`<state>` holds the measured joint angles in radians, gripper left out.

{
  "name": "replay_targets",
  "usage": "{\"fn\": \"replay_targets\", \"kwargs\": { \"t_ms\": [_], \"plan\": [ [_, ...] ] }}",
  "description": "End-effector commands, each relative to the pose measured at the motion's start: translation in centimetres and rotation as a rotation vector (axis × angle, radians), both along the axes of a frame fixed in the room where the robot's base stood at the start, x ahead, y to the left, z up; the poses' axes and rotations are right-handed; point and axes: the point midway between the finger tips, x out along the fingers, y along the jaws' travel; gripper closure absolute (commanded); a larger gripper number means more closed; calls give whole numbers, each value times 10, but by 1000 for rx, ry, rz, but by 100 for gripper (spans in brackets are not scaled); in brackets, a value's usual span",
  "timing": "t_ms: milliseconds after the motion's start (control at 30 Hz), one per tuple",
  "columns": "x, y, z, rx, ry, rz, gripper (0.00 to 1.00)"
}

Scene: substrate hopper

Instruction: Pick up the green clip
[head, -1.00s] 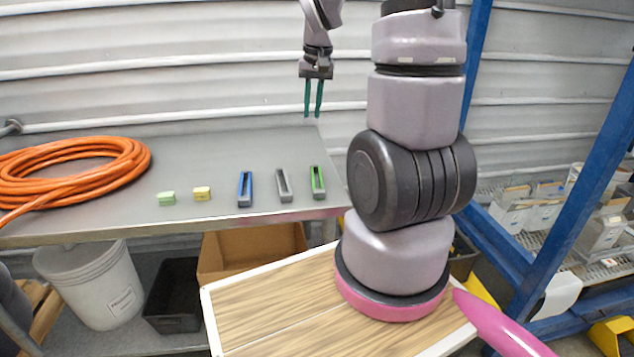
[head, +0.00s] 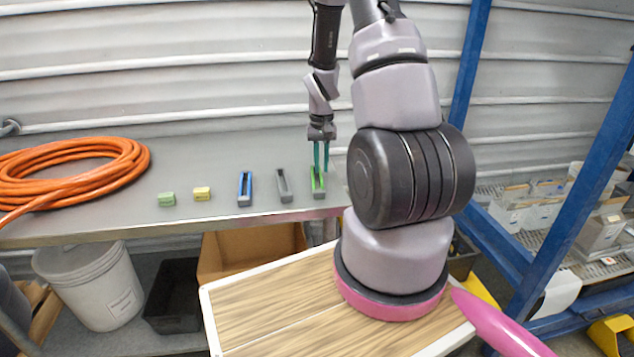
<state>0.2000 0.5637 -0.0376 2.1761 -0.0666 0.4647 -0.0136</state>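The green clip (head: 318,186) lies on the grey metal table near its right end, its long side pointing away from me. Its far part is partly hidden by the fingers. My gripper (head: 321,168) points down over the far part of the clip, with its two teal fingers apart and a gap between them. I cannot tell whether the fingertips touch the clip.
A grey clip (head: 284,186) and a blue clip (head: 245,189) lie left of the green one. Farther left are a yellow block (head: 202,194) and a pale green block (head: 167,199). An orange hose coil (head: 75,172) covers the table's left end.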

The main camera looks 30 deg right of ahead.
Motion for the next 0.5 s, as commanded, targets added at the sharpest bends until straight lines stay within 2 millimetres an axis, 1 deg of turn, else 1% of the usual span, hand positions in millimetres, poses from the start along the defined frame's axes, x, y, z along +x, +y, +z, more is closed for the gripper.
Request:
{"fn": "replay_targets", "kwargs": {
  "t_ms": [33, 100, 200, 300, 500],
  "plan": [
    [-2, 1, -10, 1, 6, 0, 81],
    [-3, 2, -21, 1, 6, -1, 81],
    [-2, 1, -33, 1, 4, -2, 81],
    [-1, 1, -38, -1, 1, -1, 81],
    [-1, 1, -38, 0, 0, -1, 81]
  ]
}}
